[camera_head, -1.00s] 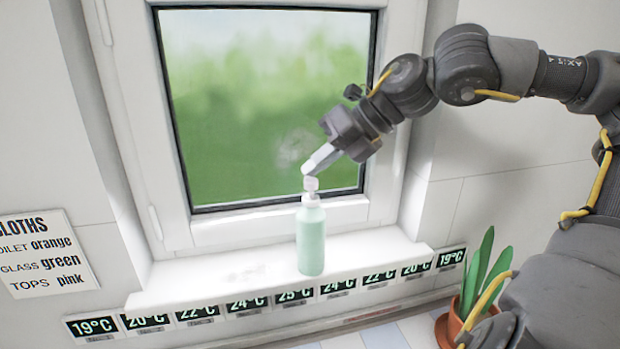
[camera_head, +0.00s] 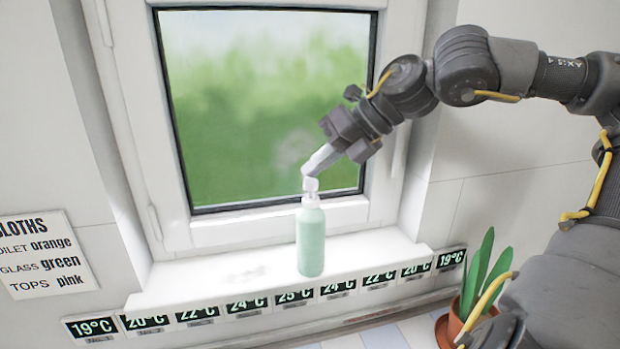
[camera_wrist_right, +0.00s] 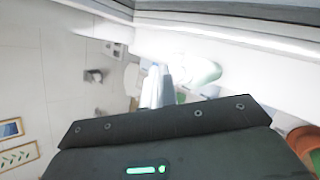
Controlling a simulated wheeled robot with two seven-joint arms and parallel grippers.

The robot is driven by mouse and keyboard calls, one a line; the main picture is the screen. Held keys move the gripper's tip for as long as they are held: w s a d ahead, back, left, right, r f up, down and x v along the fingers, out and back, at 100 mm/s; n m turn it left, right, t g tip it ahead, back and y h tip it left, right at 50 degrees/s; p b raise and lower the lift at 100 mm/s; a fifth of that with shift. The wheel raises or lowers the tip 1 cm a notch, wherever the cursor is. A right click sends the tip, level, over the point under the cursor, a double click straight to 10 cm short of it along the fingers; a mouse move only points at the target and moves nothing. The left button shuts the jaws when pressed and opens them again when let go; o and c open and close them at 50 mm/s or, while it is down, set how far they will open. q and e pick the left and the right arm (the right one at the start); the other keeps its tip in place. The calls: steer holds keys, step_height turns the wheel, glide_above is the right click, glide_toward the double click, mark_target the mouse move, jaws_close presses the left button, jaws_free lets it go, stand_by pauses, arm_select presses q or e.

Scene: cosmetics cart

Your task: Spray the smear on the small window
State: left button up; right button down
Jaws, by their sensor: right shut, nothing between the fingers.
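A pale green spray bottle (camera_head: 311,240) with a white head (camera_head: 310,188) stands upright on the white sill in front of the small window (camera_head: 265,100). A faint whitish smear (camera_head: 294,148) shows on the lower right of the glass. My right gripper (camera_head: 312,168) is shut with nothing between its fingers. Its fingertips are at the top of the bottle's head, seemingly touching it. In the right wrist view the fingers (camera_wrist_right: 157,85) are together, with the pale bottle (camera_wrist_right: 203,70) beside them. My left gripper is out of view.
A row of temperature labels (camera_head: 250,307) runs along the sill's front edge. A potted plant (camera_head: 470,295) stands at the lower right. A cloth sign (camera_head: 45,255) hangs on the left wall. The sill (camera_head: 190,280) left of the bottle is clear, apart from a faint grey mark.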

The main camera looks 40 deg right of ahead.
steer(key=shift+f, duration=0.1)
stand_by(0.4)
steer(key=shift+f+b, duration=0.4)
steer(key=shift+b, duration=0.05)
steer(key=shift+f, duration=0.1)
stand_by(0.4)
steer(key=shift+r+p, duration=0.3)
steer(key=shift+r, duration=0.35)
steer(key=shift+r+p, duration=2.15)
steer(key=shift+r, duration=0.8)
